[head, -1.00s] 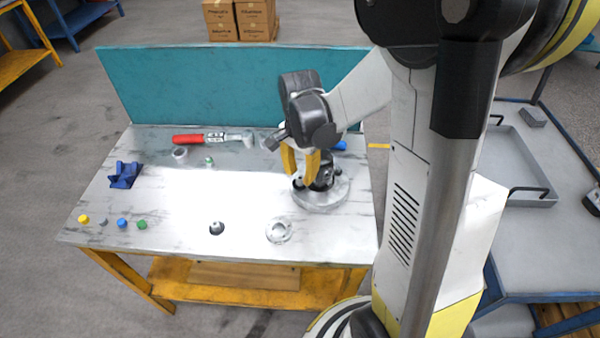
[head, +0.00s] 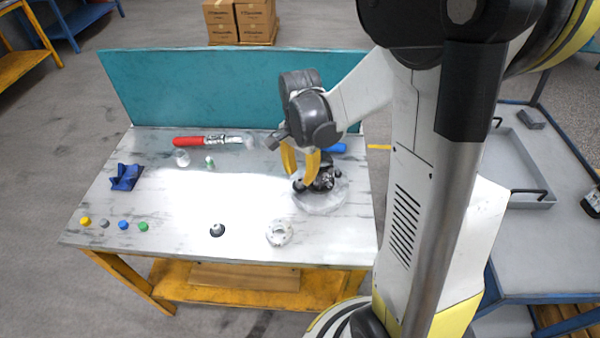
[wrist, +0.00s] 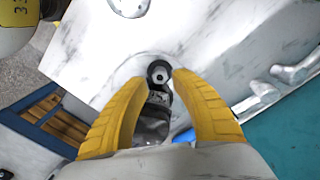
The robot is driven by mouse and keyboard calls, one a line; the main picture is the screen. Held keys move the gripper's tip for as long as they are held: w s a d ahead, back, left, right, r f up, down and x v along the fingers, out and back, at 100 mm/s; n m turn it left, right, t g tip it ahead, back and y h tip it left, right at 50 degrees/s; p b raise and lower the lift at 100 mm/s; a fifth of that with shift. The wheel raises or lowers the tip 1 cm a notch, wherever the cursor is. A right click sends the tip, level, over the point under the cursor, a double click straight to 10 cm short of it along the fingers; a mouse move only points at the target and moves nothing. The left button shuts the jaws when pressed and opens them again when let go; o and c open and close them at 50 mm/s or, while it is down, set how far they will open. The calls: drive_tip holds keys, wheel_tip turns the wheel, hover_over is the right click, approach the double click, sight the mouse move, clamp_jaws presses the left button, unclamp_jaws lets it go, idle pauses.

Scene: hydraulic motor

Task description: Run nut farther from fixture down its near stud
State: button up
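My gripper (head: 303,178) hangs over the round fixture (head: 322,203) at the right of the bench, its two yellow fingers pointing down. In the wrist view, the fingertips (wrist: 159,80) lie on either side of a dark round nut (wrist: 151,68) with a grey stud end (wrist: 159,74) in its middle. The fingertips are very close to the nut; I cannot tell whether they touch it. The dark body of the fixture (wrist: 151,125) shows between the fingers. How far down the stud the nut sits is not visible, and the second nut is not clearly seen.
On the bench are a red-handled tool (head: 190,141), a blue cloth-like item (head: 126,177), a flanged ring (head: 279,233), a dark-based cone (head: 217,230) and several small coloured pieces along the left front edge. A teal panel (head: 230,88) closes the back. The middle is clear.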

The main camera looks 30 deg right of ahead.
sight(300, 180)
drive_tip(key=shift+r+p, duration=0.75)
drive_tip(key=shift+r, duration=0.5)
drive_tip(key=o, duration=0.6)
wheel_tip(300, 180, up, 6)
drive_tip(key=p, duration=0.4)
drive_tip(key=shift+p, duration=0.3)
